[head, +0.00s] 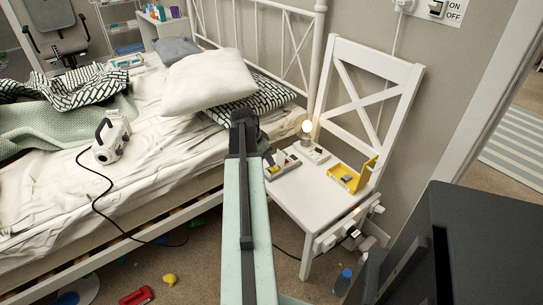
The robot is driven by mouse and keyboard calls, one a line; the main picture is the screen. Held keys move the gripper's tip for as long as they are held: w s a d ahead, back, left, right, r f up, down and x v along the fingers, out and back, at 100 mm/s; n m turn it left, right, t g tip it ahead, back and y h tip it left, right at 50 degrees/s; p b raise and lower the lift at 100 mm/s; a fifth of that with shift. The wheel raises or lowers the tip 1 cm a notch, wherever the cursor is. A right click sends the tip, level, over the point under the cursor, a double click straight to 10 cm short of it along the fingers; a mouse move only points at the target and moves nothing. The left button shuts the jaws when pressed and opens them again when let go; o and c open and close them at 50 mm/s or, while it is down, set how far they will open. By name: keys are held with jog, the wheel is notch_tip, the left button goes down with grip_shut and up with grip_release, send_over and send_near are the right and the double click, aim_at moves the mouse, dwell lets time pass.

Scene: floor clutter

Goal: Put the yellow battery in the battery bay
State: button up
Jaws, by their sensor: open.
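My arm reaches from the bottom middle over the front left of the white chair's seat. Its dark end, my gripper (266,155), is over the seat's left edge, beside a small grey box (283,167) with red and dark parts on top. The gripper is open; its fingers are small and partly hidden by my arm. A yellow open-topped holder (351,177) with a small dark part stands on the seat's right. A pale unit (314,152) lies near a lit bulb (306,128) at the seat's back. I cannot tell which part is the battery bay, or make out the yellow battery.
The white chair (318,195) stands between the bed (150,160) and a dark box-shaped piece (455,245). A white device (111,139) with a black cable lies on the bed. A red object (137,296), a yellow object (169,280) and a blue bottle (343,281) are on the floor.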

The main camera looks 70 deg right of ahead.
jog(key=p+v, duration=0.2)
jog(key=v, duration=0.3)
jog(key=shift+p, duration=0.35)
jog(key=w+a+f+n+t+y, duration=0.15)
jog(key=w+a+n, duration=1.05)
jog(key=w+a, duration=1.4)
jog(key=w+a+n+y, duration=0.2)
jog(key=a+n, duration=1)
jog(key=a, duration=2.5)
jog(key=shift+w+f+n+t, duration=0.2)
jog(key=shift+w+n+t, duration=0.1)
jog(key=shift+t, duration=0.15)
jog(key=shift+y, duration=0.25)
